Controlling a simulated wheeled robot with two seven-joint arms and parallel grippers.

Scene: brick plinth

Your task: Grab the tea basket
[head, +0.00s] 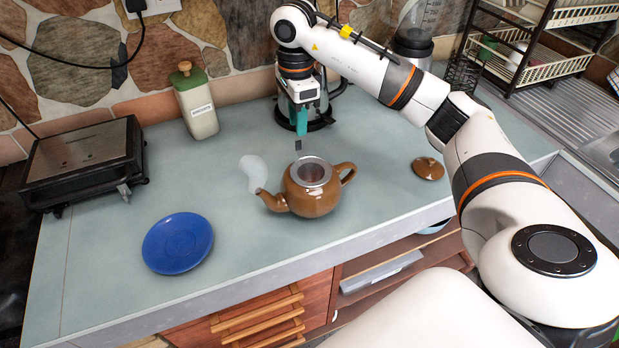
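A brown teapot (312,199) stands upright on the counter, its spout to the left and its handle to the right. A metal tea basket (311,172) sits in its open top, with only the rim and inner wall showing. The brown lid (428,168) lies on the counter to the right. My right gripper (301,122) points down above and behind the teapot, apart from the basket. Its fingers show edge-on, so I cannot tell whether they are open. A small dark piece (298,146) shows just below them. My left gripper is not in view.
A blue plate (178,243) lies at the front left. A blender (412,42) and dish rack (531,70) are at the back right. White vapour (254,172) rises by the spout. The counter around the teapot is mostly clear.

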